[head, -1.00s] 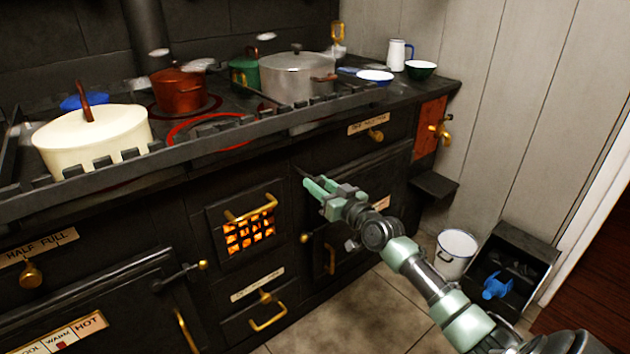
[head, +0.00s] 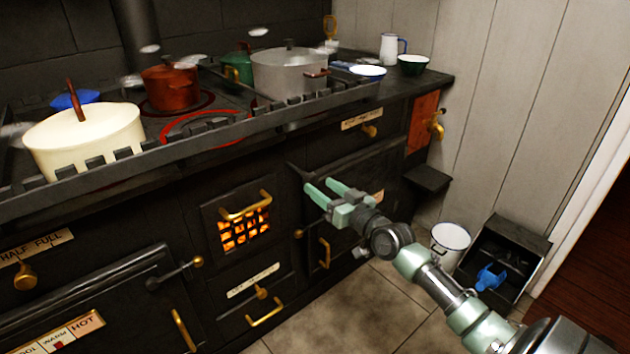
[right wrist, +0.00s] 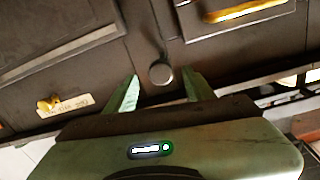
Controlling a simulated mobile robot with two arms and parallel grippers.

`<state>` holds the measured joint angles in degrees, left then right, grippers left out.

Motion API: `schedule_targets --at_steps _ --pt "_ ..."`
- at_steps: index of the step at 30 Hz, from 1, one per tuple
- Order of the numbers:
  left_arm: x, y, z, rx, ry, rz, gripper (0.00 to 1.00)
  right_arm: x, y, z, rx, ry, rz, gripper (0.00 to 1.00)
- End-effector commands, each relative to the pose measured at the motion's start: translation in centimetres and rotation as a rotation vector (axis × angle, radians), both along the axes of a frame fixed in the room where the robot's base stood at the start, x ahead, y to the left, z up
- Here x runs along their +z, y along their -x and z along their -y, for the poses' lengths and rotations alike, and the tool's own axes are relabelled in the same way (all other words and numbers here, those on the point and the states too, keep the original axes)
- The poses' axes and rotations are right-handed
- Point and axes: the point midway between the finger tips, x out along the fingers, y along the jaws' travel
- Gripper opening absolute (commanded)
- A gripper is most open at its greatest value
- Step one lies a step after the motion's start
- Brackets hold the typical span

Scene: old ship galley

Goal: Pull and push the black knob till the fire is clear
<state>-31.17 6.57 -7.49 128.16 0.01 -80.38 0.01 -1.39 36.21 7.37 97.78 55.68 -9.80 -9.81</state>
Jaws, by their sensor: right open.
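The black knob (right wrist: 160,74) shows in the right wrist view as a round dark-grey end on a short rod, seen between the two fingertips. In the head view a thin dark rod (head: 302,172) sticks out from the stove front just by the fingertips. My right gripper (head: 326,190) is open, its pale green fingers apart; it also shows in the right wrist view (right wrist: 162,84). I see no finger touching the knob. The fire (head: 240,232) glows orange behind a barred grate with a brass handle (head: 246,206). My left gripper is not in view.
Pots stand on the stove top: a cream one (head: 85,140), a copper one (head: 170,87) and a grey one (head: 290,72). A rail (head: 200,136) runs along the stove's front edge. A white bucket (head: 450,240) and a dark bin (head: 500,262) stand on the floor at right.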

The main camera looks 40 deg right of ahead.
Motion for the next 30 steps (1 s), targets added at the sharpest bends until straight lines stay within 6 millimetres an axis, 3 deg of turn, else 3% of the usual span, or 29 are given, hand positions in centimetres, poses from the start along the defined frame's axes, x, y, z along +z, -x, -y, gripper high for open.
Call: schedule_targets --at_steps 6,17,20,23,30 --pt "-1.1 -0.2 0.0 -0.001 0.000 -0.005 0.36 0.0 2.5 0.1 0.000 0.000 -0.001 0.53" --pt "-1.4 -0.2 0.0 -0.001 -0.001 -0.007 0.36 0.0 3.0 0.1 0.000 0.000 0.000 0.53" --pt "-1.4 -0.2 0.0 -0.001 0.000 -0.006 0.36 0.2 3.1 0.3 -0.001 -0.025 -0.005 0.26" --pt "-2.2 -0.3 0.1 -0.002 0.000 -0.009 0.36 0.9 3.6 0.9 -0.005 -0.161 -0.042 0.00" --pt "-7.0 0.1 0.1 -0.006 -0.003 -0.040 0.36 3.4 7.7 3.0 -0.038 -0.844 -0.229 0.00"
